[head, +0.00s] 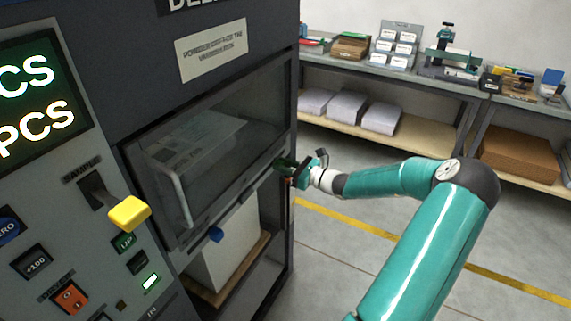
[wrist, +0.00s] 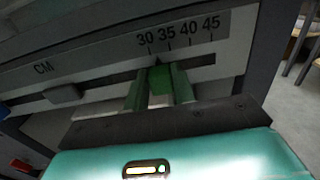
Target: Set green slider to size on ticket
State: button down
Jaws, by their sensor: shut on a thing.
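The green slider (wrist: 160,80) sits in a slot under a printed scale (wrist: 180,40) in the wrist view. Its pointed tip is between the 30 and 35 marks, and 40 and 45 are further right. My gripper (wrist: 158,98) is shut on the slider, with a finger on either side of it. In the head view my gripper (head: 292,172) is at the right end of the rail below the clear window, and it partly hides the slider (head: 284,162). I cannot make out a size ticket in either view.
A blue knob (head: 216,235) is further left on the rail, and a grey block (wrist: 62,93) shows by the CM label. A yellow lever (head: 129,212) sticks out from the control panel. A workbench (head: 400,75) stands behind; the floor between is clear.

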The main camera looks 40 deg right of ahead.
jog(key=shift+s+a+f, duration=0.1)
jog(key=shift+s+a, duration=0.1)
jog(key=shift+a, duration=0.5)
jog(key=c, duration=1.2)
grip_release()
jog(key=shift+s+a, duration=0.1)
jog(key=shift+s, duration=0.05)
jog(key=shift+o, duration=0.2)
jog(key=v, duration=1.3)
jog(key=shift+s+d, duration=0.25)
